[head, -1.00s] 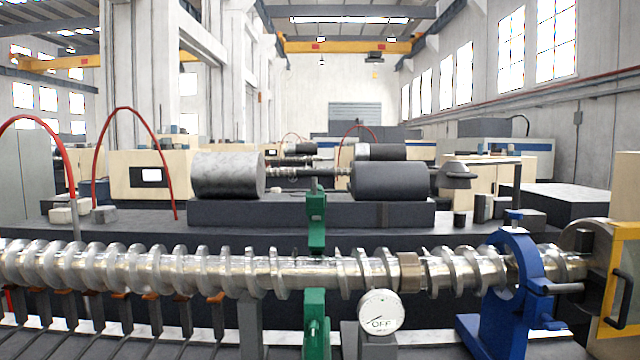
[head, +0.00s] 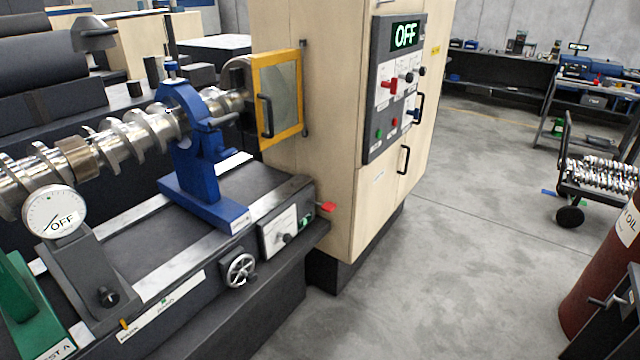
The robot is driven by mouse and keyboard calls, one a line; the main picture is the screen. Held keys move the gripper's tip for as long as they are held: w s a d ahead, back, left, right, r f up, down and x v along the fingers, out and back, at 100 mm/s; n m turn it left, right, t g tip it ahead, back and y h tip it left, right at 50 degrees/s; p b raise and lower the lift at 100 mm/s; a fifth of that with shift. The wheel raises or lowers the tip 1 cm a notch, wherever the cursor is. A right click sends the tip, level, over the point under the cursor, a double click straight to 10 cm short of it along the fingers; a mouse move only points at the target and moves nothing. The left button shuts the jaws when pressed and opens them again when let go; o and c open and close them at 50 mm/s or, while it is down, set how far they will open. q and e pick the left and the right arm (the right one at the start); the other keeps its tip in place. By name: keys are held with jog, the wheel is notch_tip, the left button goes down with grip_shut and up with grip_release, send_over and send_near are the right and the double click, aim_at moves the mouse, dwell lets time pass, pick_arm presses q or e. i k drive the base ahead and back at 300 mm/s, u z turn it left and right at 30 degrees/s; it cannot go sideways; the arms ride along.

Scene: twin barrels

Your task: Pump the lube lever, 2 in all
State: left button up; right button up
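A short lever with a red grip (head: 326,207) sticks out at the right end of the machine bed, beside a small grey box (head: 284,232) with a dark knob. A red switch handle (head: 389,84) sits on the dark control panel (head: 372,130) of the cream cabinet. No label I can read tells which of these is the lube lever. Neither of my grippers is in view.
A large screw shaft (head: 122,140) lies through a blue steady rest (head: 195,160). A handwheel (head: 239,270) is on the bed front. A dark red barrel (head: 598,270) stands right; the floor between is open.

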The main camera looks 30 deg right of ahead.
aim_at(329, 207)
jog(key=z, duration=1.05)
